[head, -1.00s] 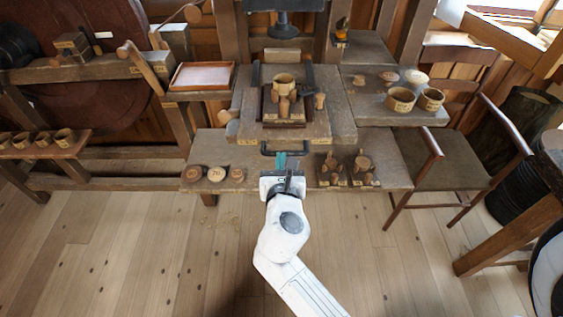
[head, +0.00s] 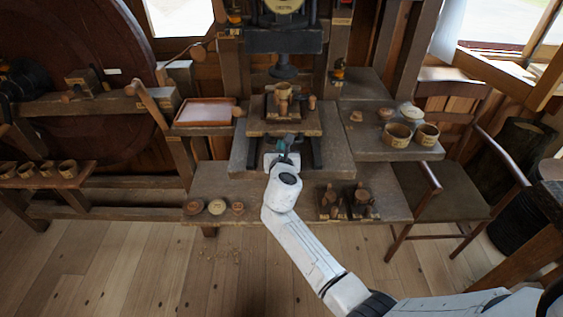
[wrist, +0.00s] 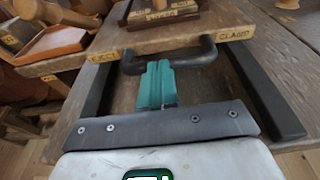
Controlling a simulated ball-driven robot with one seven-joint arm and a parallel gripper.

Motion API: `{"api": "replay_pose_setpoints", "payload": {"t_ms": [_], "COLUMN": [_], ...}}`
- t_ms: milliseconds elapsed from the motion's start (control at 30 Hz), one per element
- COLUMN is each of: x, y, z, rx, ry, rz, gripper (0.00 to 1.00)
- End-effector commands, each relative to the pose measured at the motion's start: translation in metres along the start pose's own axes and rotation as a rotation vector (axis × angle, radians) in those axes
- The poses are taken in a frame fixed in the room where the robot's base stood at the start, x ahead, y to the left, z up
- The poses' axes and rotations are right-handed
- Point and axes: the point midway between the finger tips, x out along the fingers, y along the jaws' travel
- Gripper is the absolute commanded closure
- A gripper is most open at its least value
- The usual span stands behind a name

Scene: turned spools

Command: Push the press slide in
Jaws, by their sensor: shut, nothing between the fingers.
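The press slide (head: 309,124) is a wooden plate on the dark-railed bed, carrying a raised block with a turned wooden spool (head: 283,92). It stands toward the back, beneath the dark press head (head: 285,70). In the wrist view the slide's front edge (wrist: 186,38) bears labels, and a dark bar handle (wrist: 198,55) projects from it. My gripper (head: 284,146) is in front of the slide. Its teal fingers (wrist: 158,70) are shut and empty, with tips at the handle bar. I cannot tell whether they touch it. My arm hides the handle in the head view.
Dark rails (wrist: 262,95) flank my gripper. Small round pieces (head: 217,207) lie at the front left of the bench. A tray (head: 205,112) sits left of the press.

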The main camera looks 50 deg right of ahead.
Motion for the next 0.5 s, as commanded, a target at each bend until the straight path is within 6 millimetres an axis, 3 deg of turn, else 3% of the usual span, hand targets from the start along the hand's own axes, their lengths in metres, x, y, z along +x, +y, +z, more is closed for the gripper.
{"api": "replay_pose_setpoints", "payload": {"t_ms": [200, 500], "x": [0.023, 0.031], "y": [0.000, 0.000], "z": [0.003, 0.007], "rx": [-0.001, 0.000], "ry": [0.001, -0.002], "rz": [0.000, 0.002], "gripper": [1.00, 1.00]}}
